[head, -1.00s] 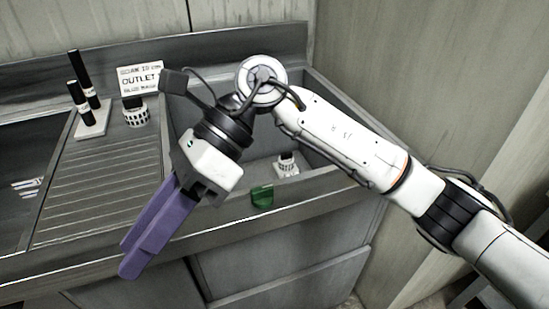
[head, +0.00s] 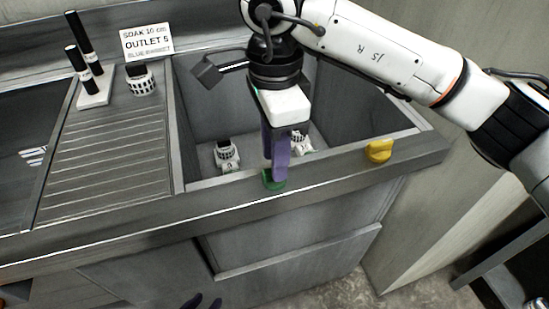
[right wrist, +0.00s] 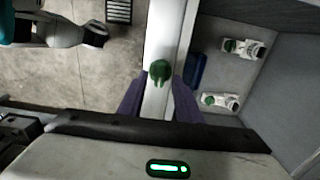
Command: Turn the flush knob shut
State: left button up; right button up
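A green knob (head: 273,180) sits on the sink's front rim, and a yellow knob (head: 378,150) sits on the same rim further right. I cannot tell from any label which is the flush knob. My right gripper (head: 277,178) points down at the green knob. In the right wrist view the green knob (right wrist: 160,72) lies between the open purple fingertips, with gaps on both sides. Whether the fingers reach down beside it is unclear. My left gripper (head: 202,303) shows only its dark, separated fingertips at the bottom edge of the head view.
In the basin stand white fittings (head: 227,156), with green parts in the right wrist view (right wrist: 220,101). A blue thing (right wrist: 195,70) lies there too. A sign (head: 147,42) reads "SOAK 10 cm OUTLET 5 BLUE BASKET".

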jog(key=shift+f, duration=1)
jog(key=shift+c, duration=0.2)
grip_shut()
